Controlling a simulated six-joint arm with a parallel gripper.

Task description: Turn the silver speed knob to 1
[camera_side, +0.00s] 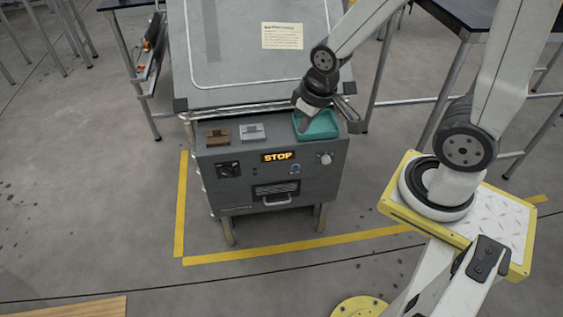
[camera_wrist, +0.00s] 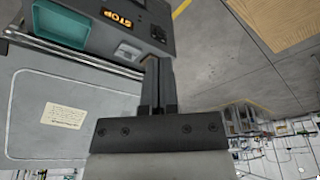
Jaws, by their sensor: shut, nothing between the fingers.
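The silver speed knob (camera_side: 325,158) is a small round knob on the right of the grey control box's front face, in the side view. Its pointer and setting are too small to read. I cannot make it out in the wrist view. My gripper (camera_side: 304,124) is above the box top, over the left part of the teal tray, higher than the knob and apart from it. In the wrist view my gripper (camera_wrist: 158,62) has its fingers together with nothing between them. The orange display (camera_side: 277,156) reads STOP.
The teal tray (camera_side: 322,128), a silver block (camera_side: 252,132) and a brown block (camera_side: 217,135) sit on the box top. A black dial (camera_side: 228,170), a blue button (camera_side: 295,168) and a handle (camera_side: 277,200) are on the front. The floor before the box is clear.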

